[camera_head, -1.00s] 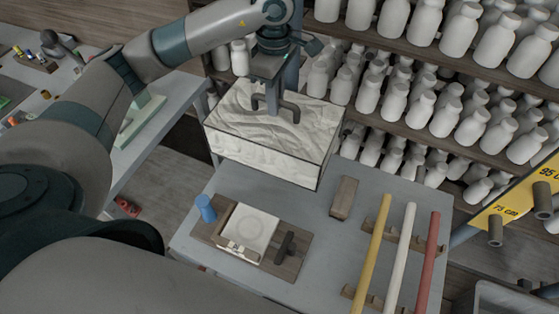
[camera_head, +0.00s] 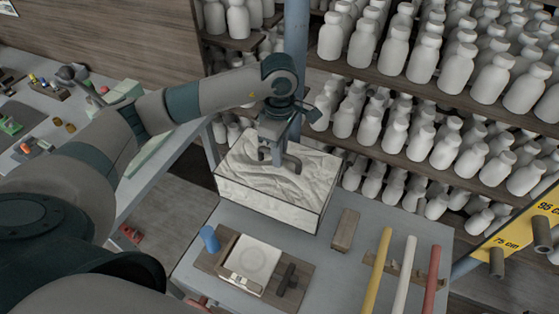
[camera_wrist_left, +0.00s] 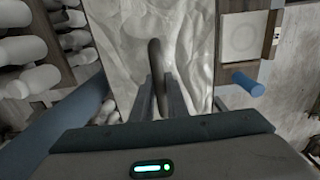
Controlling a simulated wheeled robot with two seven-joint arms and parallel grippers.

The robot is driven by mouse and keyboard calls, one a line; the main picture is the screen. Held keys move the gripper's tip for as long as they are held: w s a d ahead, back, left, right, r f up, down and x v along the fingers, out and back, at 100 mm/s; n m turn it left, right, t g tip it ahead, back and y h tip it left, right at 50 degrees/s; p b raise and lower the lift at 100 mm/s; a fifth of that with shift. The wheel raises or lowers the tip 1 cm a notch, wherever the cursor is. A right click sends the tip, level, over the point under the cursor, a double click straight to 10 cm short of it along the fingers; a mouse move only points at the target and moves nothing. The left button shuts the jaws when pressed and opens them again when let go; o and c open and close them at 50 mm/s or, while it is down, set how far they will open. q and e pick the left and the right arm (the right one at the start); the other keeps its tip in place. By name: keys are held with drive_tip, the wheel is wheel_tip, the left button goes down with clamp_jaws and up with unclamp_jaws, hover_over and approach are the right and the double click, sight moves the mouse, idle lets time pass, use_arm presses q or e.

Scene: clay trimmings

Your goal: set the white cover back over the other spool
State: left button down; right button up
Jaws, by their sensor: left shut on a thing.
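A large white, box-shaped thing with a crumpled top and dark edges (camera_head: 247,180), which looks like the white cover, is at the far left of the grey table. A dark curved handle (camera_head: 291,164) rises from its top. My left gripper (camera_head: 268,153) is over the top, shut on this handle. In the left wrist view the handle (camera_wrist_left: 156,60) stands between the two fingers (camera_wrist_left: 158,98). No spool is plainly seen, and whatever is under the box is hidden. I cannot tell whether the box touches the table. My right gripper is not in view.
A wooden board (camera_head: 297,297) with a white tile (camera_head: 255,258) and a blue cylinder (camera_head: 209,238) is in front. A wooden block (camera_head: 344,230) and yellow, white and red rods (camera_head: 404,275) lie right. Shelves of white bottles (camera_head: 440,90) stand behind. Bare table shows between.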

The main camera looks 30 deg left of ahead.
sight(279, 173)
use_arm(q)
drive_tip(key=shift+f, duration=0.3)
drive_tip(key=shift+f+p, duration=0.7)
drive_tip(key=shift+f, duration=0.85)
drive_tip(key=shift+f, duration=0.15)
drive_tip(key=c, duration=1.7)
unclamp_jaws()
drive_tip(key=shift+c, duration=0.2)
